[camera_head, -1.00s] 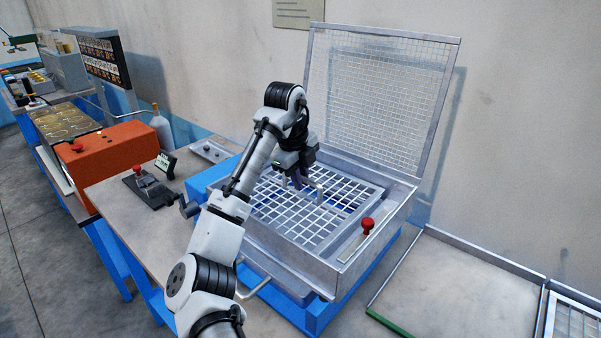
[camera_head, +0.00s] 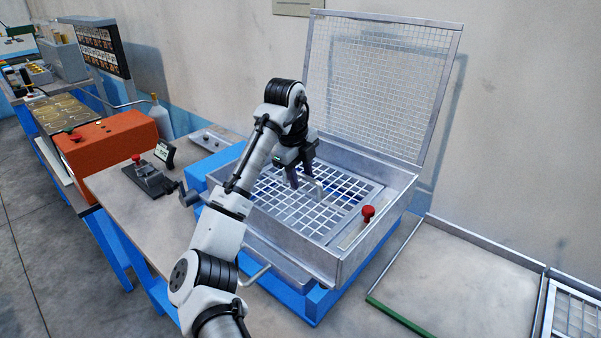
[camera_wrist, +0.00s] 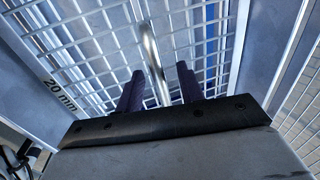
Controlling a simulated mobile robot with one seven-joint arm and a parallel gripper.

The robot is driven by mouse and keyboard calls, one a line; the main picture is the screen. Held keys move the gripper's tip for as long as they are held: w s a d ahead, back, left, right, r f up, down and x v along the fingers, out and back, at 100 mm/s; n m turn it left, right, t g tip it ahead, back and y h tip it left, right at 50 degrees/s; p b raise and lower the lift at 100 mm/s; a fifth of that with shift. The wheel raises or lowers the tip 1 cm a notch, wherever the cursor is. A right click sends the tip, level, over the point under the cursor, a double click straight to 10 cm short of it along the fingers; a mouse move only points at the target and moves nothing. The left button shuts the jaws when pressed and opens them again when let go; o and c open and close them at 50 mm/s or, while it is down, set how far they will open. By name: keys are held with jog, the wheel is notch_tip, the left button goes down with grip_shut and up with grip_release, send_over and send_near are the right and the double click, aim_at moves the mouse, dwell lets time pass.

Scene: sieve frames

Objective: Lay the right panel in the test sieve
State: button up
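The test sieve (camera_head: 357,262) is an open metal box with its mesh lid (camera_head: 378,92) raised at the back. A metal grid panel (camera_head: 285,213) lies inside the box; I cannot tell whether it sits fully flat. The head view does not clearly show a seam between left and right panels. My gripper (camera_head: 303,183) is low over the grid, pointing down. In the wrist view my gripper (camera_wrist: 160,88) has its two dark fingers apart, with a bar handle (camera_wrist: 152,55) between them. Gaps show on both sides of the handle. A "20 mm" label is on the frame beside the grid.
A red knob (camera_head: 368,212) stands on the box's right side. A front tray (camera_head: 275,262) and bent handle are near my arm. The bench at right is bare, with another mesh panel (camera_head: 575,320) at its far right. An orange machine (camera_head: 108,148) stands left.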

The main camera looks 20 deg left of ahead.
jog(key=shift+f, duration=0.15)
jog(key=v, duration=1.4)
jog(key=shift+b, duration=0.35)
